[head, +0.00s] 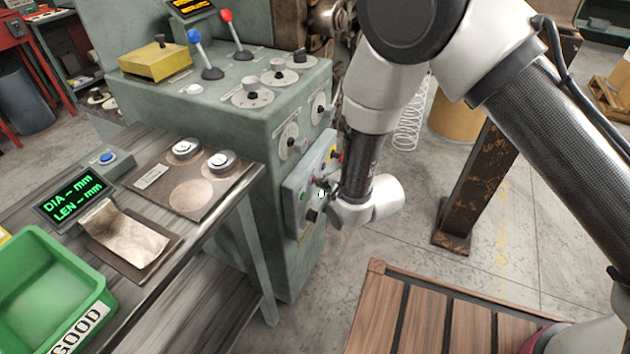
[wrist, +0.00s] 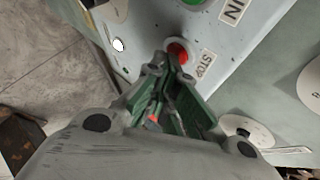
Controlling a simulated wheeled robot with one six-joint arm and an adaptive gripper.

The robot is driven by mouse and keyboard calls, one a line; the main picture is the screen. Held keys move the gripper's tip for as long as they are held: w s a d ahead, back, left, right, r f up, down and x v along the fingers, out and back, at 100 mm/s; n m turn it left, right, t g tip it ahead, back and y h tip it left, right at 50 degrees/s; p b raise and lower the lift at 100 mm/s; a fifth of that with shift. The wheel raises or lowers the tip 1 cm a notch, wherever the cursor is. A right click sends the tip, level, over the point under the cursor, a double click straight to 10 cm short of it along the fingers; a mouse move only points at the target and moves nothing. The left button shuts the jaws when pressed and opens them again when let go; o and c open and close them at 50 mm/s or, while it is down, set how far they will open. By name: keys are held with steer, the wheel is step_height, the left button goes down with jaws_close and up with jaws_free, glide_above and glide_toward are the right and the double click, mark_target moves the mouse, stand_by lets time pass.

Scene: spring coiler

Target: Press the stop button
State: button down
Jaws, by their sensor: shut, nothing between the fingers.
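The red stop button (wrist: 178,53) shows in the wrist view on a pale grey panel (wrist: 148,30), beside a white STOP label (wrist: 206,63). My gripper (wrist: 170,68) is shut and empty, with its dark green-edged fingertips just below the button in the picture. I cannot tell whether they touch it. In the head view my gripper (head: 325,190) is at the control panel (head: 296,186) on the front of the green-grey machine. My wrist hides part of that panel, and I cannot make out the stop button there for certain.
A green button (wrist: 190,1) and a white button (wrist: 118,45) are close by on the panel. Dials (head: 252,95) and levers (head: 236,38) stand on the machine top. A workbench (head: 215,225) is on the left. A wooden slatted platform (head: 415,315) is in front.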

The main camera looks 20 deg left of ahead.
steer(key=shift+d, duration=0.8)
steer(key=shift+d, duration=0.1)
steer(key=shift+s+d, duration=0.15)
steer(key=shift+d, duration=1.05)
steer(key=shift+s+d, duration=0.1)
steer(key=shift+d, duration=1.1)
